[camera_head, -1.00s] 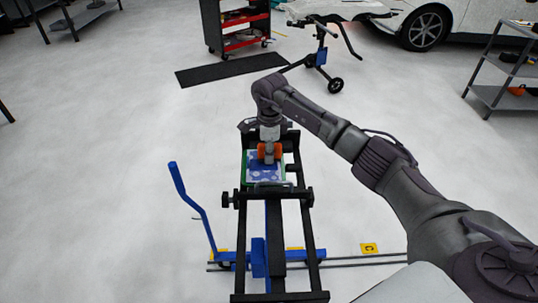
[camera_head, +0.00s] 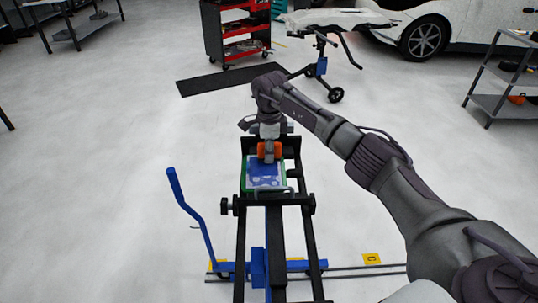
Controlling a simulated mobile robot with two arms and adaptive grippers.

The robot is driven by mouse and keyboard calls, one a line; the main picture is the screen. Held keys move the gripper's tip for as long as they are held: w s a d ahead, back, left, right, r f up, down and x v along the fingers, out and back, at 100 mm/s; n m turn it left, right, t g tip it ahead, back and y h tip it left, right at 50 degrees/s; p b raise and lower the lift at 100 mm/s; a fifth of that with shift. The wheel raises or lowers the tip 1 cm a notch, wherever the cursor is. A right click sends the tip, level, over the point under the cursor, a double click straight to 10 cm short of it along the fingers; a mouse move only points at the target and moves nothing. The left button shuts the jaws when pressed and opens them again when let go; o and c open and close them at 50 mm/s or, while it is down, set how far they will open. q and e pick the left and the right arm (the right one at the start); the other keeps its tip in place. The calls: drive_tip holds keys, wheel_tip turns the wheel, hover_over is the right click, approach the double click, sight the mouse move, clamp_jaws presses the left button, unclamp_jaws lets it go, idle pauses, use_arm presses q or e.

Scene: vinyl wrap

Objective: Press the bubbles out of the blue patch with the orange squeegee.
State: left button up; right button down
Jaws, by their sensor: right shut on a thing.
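My right gripper (camera_head: 269,150) is shut on the orange squeegee (camera_head: 263,151) and points down at the far end of the blue patch. The blue patch (camera_head: 264,171) lies on a green-edged panel (camera_head: 245,173) on the black stand. Paler spots that look like bubbles show on its near half. The squeegee seems to be at the patch's far part, but I cannot tell whether it touches the surface. My left gripper is not in view.
The black frame of the stand (camera_head: 309,237) runs toward me, with a blue lever (camera_head: 185,200) at its left. A red tool cart (camera_head: 236,35), a dark mat (camera_head: 222,79) and a white car (camera_head: 460,30) stand farther back.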

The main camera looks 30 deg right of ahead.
drive_tip(key=shift+d+r+p, duration=0.1)
drive_tip(key=shift+r+p, duration=2.15)
drive_tip(key=shift+r, duration=1.3)
drive_tip(key=shift+f, duration=0.1)
drive_tip(key=shift+s+a+r+n, duration=0.15)
drive_tip(key=shift+a+r+n, duration=0.2)
drive_tip(key=shift+n, duration=0.25)
drive_tip(key=s+a+n, duration=0.5)
drive_tip(key=s+n, duration=0.6)
drive_tip(key=s, duration=0.2)
drive_tip(key=s+a+n, duration=0.6)
drive_tip(key=s+n, duration=0.5)
drive_tip(key=s, duration=0.2)
drive_tip(key=shift+a+r, duration=0.2)
drive_tip(key=shift+r, duration=0.05)
